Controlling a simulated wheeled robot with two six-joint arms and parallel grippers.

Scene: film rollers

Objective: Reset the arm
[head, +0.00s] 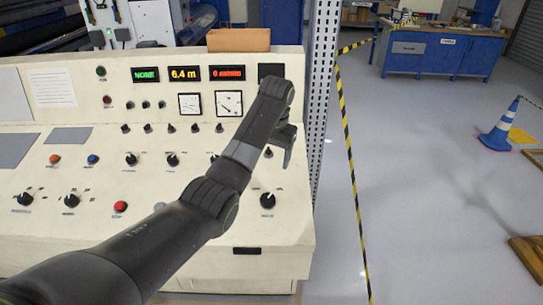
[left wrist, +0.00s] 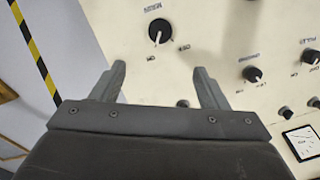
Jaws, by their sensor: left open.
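My left arm reaches from the lower left of the head view across a cream control panel (head: 215,262). My left gripper (head: 287,150) is in front of the panel's right side, partly hidden by the arm. In the left wrist view my left gripper (left wrist: 160,78) is open, with both fingers apart and nothing between them. A black rotary knob (left wrist: 159,31) lies beyond the fingertips, apart from them. My right gripper is in neither view.
The panel carries knobs, a red button (head: 120,206), lit displays (head: 184,74) and dial gauges (head: 229,103). A perforated metal post (head: 323,90) stands at its right edge. Black-yellow floor tape (head: 351,160) runs beside it. Open floor lies right, with a blue cone (head: 498,130).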

